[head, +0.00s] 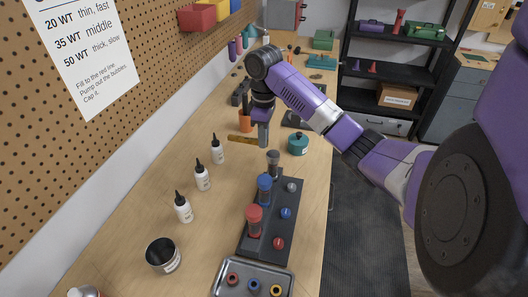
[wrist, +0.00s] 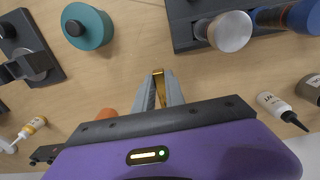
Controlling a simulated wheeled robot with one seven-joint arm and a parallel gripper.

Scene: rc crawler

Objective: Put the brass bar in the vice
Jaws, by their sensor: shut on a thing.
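My gripper (head: 263,138) is above the wooden bench, its fingers pointing down. In the wrist view my gripper (wrist: 160,92) is shut on the brass bar (wrist: 159,87), whose yellow metal shows between the fingers. In the head view the bar (head: 239,139) sticks out level to the left of the fingers. A dark grey block with jaw-like parts, which looks like the vice (head: 293,119), stands on the bench beyond the teal pot, partly behind my arm. It also shows at the left of the wrist view (wrist: 45,68). The gripper and bar are apart from it.
A dark rack (head: 259,247) with red, blue and grey-capped shock bodies is nearer. White bottles (head: 203,178) line the left. An orange cup (head: 245,121) is close behind.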

